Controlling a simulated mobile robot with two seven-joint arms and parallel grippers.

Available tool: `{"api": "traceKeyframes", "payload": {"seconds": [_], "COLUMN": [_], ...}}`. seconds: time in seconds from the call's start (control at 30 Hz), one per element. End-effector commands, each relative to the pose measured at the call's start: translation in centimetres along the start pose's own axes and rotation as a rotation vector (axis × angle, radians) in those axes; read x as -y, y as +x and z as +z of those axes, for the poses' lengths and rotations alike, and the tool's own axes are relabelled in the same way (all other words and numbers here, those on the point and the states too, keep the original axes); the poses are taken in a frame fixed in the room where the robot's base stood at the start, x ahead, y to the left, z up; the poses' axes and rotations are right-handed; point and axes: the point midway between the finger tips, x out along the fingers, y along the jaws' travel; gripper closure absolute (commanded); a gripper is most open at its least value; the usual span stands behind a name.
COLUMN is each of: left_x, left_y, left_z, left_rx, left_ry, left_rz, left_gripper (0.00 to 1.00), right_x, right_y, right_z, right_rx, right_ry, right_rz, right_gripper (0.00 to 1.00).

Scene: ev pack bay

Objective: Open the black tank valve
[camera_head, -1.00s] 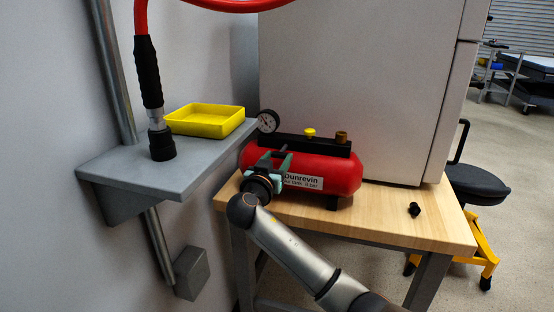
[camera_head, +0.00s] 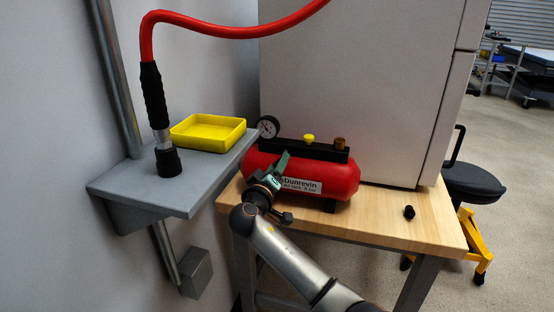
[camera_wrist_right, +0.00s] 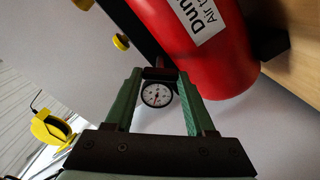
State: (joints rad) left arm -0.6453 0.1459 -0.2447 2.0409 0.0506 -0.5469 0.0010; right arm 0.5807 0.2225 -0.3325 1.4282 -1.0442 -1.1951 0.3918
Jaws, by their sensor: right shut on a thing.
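The red air tank (camera_head: 335,180) with a white Dunrevin label lies on the wooden table. It also shows in the right wrist view (camera_wrist_right: 190,55). My right gripper (camera_head: 283,160) is at the tank's left end, its green fingers hiding that part in the head view. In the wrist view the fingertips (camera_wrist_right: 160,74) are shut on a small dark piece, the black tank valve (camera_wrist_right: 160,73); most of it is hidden. A round white gauge (camera_head: 267,127) stands behind, and shows between the fingers in the wrist view (camera_wrist_right: 157,94). My left gripper is not in view.
A yellow knob (camera_head: 309,138) and a brass fitting (camera_head: 340,143) sit on the tank's black top bar. A grey shelf (camera_head: 115,185) at left bears a yellow tray (camera_head: 208,131) and a red hose's black end (camera_head: 167,162). A small black part (camera_head: 409,212) lies on the table (camera_head: 380,220).

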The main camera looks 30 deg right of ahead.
Motion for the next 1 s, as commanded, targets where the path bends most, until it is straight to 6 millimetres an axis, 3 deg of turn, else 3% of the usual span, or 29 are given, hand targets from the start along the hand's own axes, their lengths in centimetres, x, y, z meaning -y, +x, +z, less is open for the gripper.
{"api": "traceKeyframes", "payload": {"seconds": [0.53, 1.0], "left_x": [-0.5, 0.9], "left_y": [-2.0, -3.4], "left_z": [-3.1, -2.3], "left_rx": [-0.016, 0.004], "left_ry": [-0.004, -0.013], "left_rz": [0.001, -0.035], "left_gripper": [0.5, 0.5], "right_x": [-0.1, 0.1], "right_y": [-0.1, 0.0], "right_z": [-0.2, 0.0], "right_rx": [0.001, 0.001], "right_ry": [-0.503, -0.747], "right_rz": [-0.003, -0.002], "right_gripper": [1.0, 1.0]}}
